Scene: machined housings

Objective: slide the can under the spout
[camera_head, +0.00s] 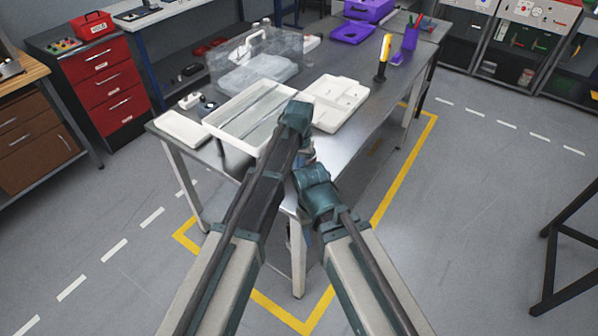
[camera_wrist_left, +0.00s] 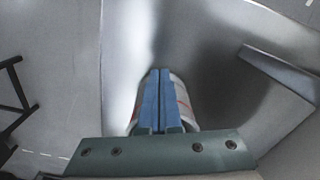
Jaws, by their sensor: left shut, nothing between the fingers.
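In the left wrist view, my left gripper (camera_wrist_left: 160,100) has its two blue fingers closed together. A pale rounded object with red marks (camera_wrist_left: 184,104), possibly the can, shows on both sides of the fingers. It is partly hidden behind them, and I cannot tell whether they touch it. In the head view my left arm reaches over the near edge of the metal table (camera_head: 357,143), and its gripper is hidden by the wrist. My right arm ends lower, beside the table's near corner, with its gripper out of sight. I cannot make out a spout in either view.
A white tray (camera_head: 228,132) lies left of my left wrist, and a white compartment tray (camera_head: 352,97) lies to its right. A clear box (camera_head: 283,45) stands behind. A yellow tool (camera_head: 384,55) stands upright farther right. The table's right front part is bare.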

